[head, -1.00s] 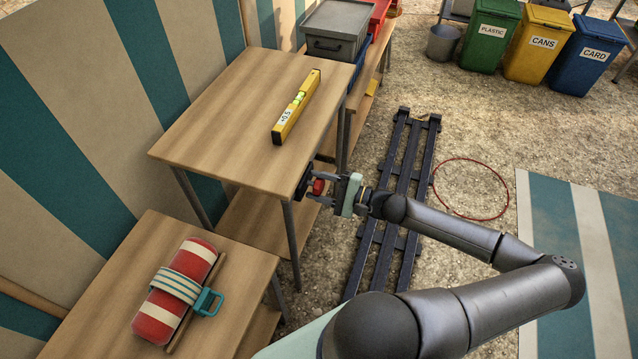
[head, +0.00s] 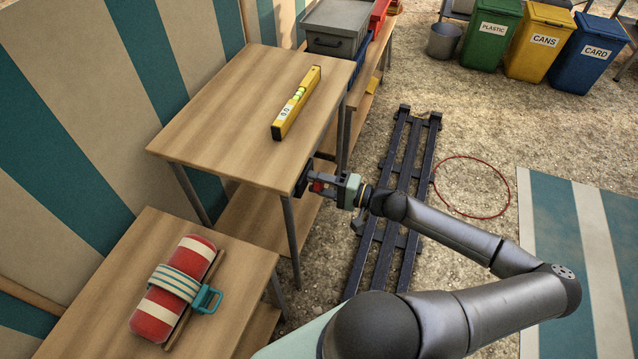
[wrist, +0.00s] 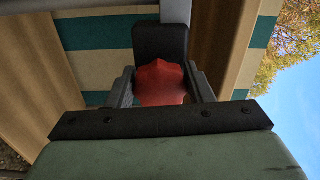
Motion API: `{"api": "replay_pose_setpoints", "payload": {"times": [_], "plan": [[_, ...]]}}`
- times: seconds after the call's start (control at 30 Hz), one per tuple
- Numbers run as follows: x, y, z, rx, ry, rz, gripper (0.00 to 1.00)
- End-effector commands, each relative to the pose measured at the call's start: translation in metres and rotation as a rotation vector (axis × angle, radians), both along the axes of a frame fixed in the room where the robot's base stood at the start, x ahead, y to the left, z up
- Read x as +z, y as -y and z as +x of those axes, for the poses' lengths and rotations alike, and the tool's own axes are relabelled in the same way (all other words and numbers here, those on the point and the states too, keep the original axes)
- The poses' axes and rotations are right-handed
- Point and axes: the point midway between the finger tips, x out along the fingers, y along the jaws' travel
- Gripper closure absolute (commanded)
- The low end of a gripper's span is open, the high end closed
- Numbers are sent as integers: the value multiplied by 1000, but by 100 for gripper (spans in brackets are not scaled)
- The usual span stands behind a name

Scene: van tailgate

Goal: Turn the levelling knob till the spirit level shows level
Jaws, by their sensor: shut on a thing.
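The yellow spirit level (head: 297,103) lies on the wooden table top in the head view. Its white label seems to read 0.0, and a green vial shows near its middle; the bubble is too small to judge. The red levelling knob (wrist: 162,84) sits on a dark mount at the table's near right corner. My gripper (head: 319,184) is at that corner, its fingers on either side of the knob and shut on it. In the head view the fingers partly cover the knob (head: 317,187).
The table (head: 200,140) stands on thin metal legs, one close to my gripper. A lower bench (head: 110,265) holds a strapped red-and-white roll (head: 165,318). A dark rail frame (head: 400,180) and a red hoop (head: 508,190) lie on the ground. A grey crate (head: 335,25) stands behind.

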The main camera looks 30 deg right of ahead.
Motion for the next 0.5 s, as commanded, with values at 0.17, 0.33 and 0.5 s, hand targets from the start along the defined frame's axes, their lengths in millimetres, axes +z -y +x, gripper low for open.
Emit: {"api": "replay_pose_setpoints", "payload": {"times": [0.17, 0.33, 0.5], "plan": [[-1, 0, 0, 0, 5, -9, 76], [-1, 0, 0, 0, 5, -9, 76], [-1, 0, 0, 0, 4, -8, 36]]}}
